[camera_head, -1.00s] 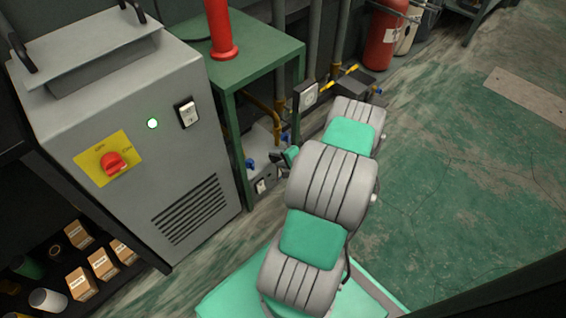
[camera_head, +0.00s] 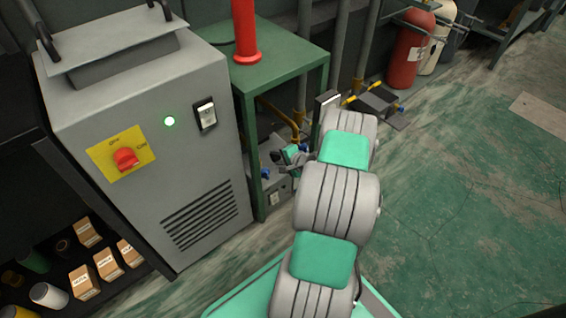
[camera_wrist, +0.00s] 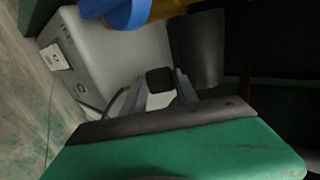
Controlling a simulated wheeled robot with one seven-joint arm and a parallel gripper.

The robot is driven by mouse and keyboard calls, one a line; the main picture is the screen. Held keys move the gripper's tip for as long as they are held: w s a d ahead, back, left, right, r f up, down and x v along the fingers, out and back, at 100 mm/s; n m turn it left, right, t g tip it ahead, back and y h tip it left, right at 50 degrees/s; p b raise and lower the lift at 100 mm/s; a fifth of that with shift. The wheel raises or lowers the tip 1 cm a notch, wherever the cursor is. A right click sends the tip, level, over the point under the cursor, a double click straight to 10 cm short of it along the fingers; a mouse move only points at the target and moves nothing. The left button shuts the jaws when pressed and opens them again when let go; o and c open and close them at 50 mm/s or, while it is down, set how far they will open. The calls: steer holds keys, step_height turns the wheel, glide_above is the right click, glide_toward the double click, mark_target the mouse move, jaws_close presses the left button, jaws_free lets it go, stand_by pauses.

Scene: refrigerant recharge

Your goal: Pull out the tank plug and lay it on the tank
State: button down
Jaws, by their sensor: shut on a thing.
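My gripper (camera_wrist: 162,90) is shut on a small dark, square-ended piece, which looks like the tank plug (camera_wrist: 160,77). A pale part shows below it between the fingers. In the wrist view a light grey box (camera_wrist: 92,62), likely the tank, lies beside and behind the fingers. I cannot tell whether the plug still touches it. In the head view the grey tank (camera_head: 279,194) is low beside the green table, partly hidden by my arm. My gripper (camera_head: 292,153) shows small above it; its fingertips are not clear there.
A blue and yellow part (camera_wrist: 130,12) is close above the fingers in the wrist view. The green table (camera_head: 285,60) with a red cylinder stands behind. A grey cabinet (camera_head: 150,200) is at left, a red extinguisher (camera_head: 408,50) at back right. Floor at right is clear.

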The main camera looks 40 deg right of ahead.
steer(key=shift+w, duration=0.6)
steer(key=c, duration=0.9)
jaws_free()
steer(key=shift+o, duration=0.2)
steer(key=p+v, duration=0.3)
steer(key=v, duration=0.4)
steer(key=shift+s+r, duration=0.2)
steer(key=shift+s, duration=0.15)
